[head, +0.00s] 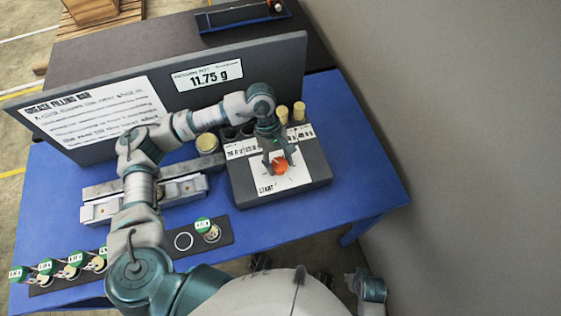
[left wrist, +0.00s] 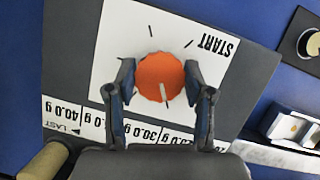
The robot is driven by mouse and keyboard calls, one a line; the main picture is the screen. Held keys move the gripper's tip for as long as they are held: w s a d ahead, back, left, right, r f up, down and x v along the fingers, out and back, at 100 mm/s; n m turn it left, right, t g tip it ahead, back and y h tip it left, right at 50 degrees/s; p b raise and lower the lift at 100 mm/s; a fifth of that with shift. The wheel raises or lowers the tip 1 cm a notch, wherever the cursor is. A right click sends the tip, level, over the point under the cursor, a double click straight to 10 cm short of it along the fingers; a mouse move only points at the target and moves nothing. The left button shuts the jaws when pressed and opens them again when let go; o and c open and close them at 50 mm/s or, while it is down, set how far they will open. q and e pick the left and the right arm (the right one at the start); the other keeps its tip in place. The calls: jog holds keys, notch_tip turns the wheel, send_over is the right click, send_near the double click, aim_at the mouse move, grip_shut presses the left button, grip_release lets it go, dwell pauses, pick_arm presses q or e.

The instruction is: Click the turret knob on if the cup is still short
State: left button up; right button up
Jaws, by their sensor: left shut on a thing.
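The orange turret knob (head: 281,166) sits on a white dial sheet marked START, on a dark grey block (head: 250,190) on the blue table. My left gripper (head: 279,168) reaches down over it. In the left wrist view the knob (left wrist: 160,77) lies between the two fingers of the left gripper (left wrist: 159,85), which are shut on its sides. A display board (head: 250,75) reads 11.75 g. A cup (head: 207,143) with a yellowish top stands behind the grey rail, left of the block. My right gripper is not clearly seen.
A grey rail fixture (head: 190,188) lies left of the block. Several green-tagged cups stand on a dark strip (head: 225,230) along the front edge. Yellowish cylinders (head: 299,111) stand behind the block. The table's right side (head: 370,190) is clear.

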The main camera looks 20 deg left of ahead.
pick_arm(q)
jog(key=shift+w+a, duration=0.15)
jog(key=o, duration=1.1)
jog(key=shift+c, duration=0.2)
jog(key=shift+o, duration=0.5)
jog(key=shift+w+a+f, duration=0.1)
jog(key=shift+w, duration=0.05)
jog(key=shift+a+r, duration=0.1)
jog(key=shift+r, duration=0.2)
jog(key=v, duration=1.1)
jog(key=shift+w+a, duration=0.2)
